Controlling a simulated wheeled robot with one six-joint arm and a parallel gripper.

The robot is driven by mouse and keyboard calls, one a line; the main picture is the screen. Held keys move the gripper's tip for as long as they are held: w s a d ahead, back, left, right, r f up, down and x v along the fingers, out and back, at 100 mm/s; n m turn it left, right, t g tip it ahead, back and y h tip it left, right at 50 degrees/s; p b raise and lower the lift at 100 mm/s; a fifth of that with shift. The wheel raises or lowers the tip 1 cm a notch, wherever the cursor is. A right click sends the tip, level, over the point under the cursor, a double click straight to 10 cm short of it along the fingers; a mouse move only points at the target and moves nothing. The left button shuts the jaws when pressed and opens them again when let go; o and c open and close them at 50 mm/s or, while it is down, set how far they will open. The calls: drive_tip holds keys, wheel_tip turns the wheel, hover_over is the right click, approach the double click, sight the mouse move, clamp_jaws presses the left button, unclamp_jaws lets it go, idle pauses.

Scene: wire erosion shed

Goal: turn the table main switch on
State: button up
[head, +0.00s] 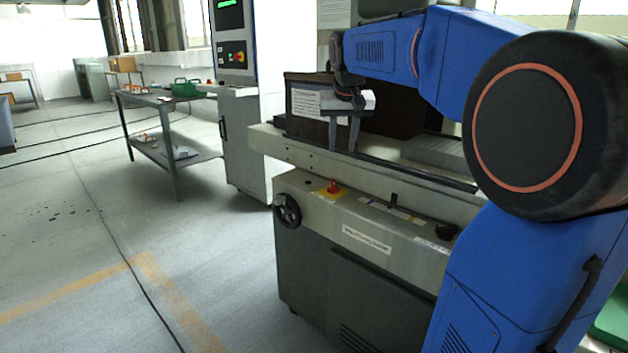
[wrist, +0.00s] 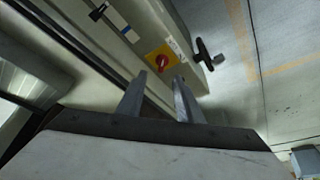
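A red rotary switch (head: 333,187) on a yellow plate sits on the sloping front panel of the machine table (head: 385,229), near its left end. In the wrist view the red switch (wrist: 160,62) shows just beyond my fingertips, its grip set at a slant. My gripper (head: 343,150) points down above and behind the switch, in front of a dark box-like tank. Its two fingers are apart with nothing between them; both also show in the wrist view (wrist: 158,76). The gripper is clear of the switch.
A black handwheel (head: 288,210) sticks out left of the switch; a small black lever (head: 393,200) and a black knob (head: 445,231) lie to its right. A control cabinet (head: 240,130) stands behind. The floor at left is open.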

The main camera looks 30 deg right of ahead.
drive_tip(key=w, duration=0.3)
approach(334, 182)
drive_tip(key=x, duration=0.8)
drive_tip(key=shift+a+f, duration=0.1)
drive_tip(key=shift+f, duration=0.05)
clamp_jaws()
